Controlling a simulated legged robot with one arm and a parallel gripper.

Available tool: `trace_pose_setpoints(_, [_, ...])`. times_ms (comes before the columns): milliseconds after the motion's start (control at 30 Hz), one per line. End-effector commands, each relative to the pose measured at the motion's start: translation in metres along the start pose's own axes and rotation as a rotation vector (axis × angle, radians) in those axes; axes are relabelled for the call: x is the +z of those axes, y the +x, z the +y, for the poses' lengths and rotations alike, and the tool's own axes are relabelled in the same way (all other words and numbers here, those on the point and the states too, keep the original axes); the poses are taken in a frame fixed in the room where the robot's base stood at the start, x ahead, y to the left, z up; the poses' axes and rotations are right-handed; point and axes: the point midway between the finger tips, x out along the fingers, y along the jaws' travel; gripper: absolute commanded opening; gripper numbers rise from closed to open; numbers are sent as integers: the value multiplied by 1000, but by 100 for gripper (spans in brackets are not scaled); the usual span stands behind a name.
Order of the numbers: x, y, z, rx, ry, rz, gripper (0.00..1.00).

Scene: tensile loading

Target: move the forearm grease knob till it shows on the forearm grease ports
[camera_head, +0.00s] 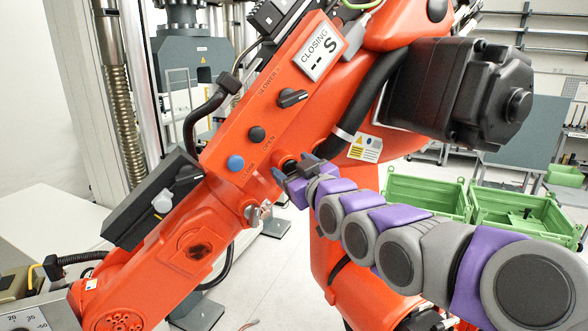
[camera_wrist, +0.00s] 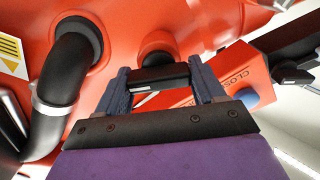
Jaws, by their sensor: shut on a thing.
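My gripper (camera_head: 296,170) is at the side of the orange forearm, just right of the blue and black buttons. In the wrist view its two fingers (camera_wrist: 160,74) stand either side of a black bar-shaped knob (camera_wrist: 162,80) and are shut on it. The knob has a white mark on its edge, and a round dark fitting shows behind it on the orange surface. In the head view the fingers partly hide the knob (camera_head: 307,163). I cannot make out any marking that names the grease ports.
The forearm panel carries a display (camera_head: 318,53) reading CLOSING, a black pointer knob (camera_head: 292,97), a black button (camera_head: 257,134) and a blue button (camera_head: 235,163). A thick black hose (camera_wrist: 70,75) runs close left of my fingers. Green crates (camera_head: 425,196) stand behind at right.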

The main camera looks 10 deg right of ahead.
Motion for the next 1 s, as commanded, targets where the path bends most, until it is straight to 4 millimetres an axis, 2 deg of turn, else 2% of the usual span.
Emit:
trace_pose_setpoints(267, [0, 0, 0, 1, 40, 2, 38])
trace_pose_setpoints(467, [0, 0, 1, 0, 147, 3, 38])
trace_pose_setpoints(1000, [1, -1, 4, -1, 641, 3, 38])
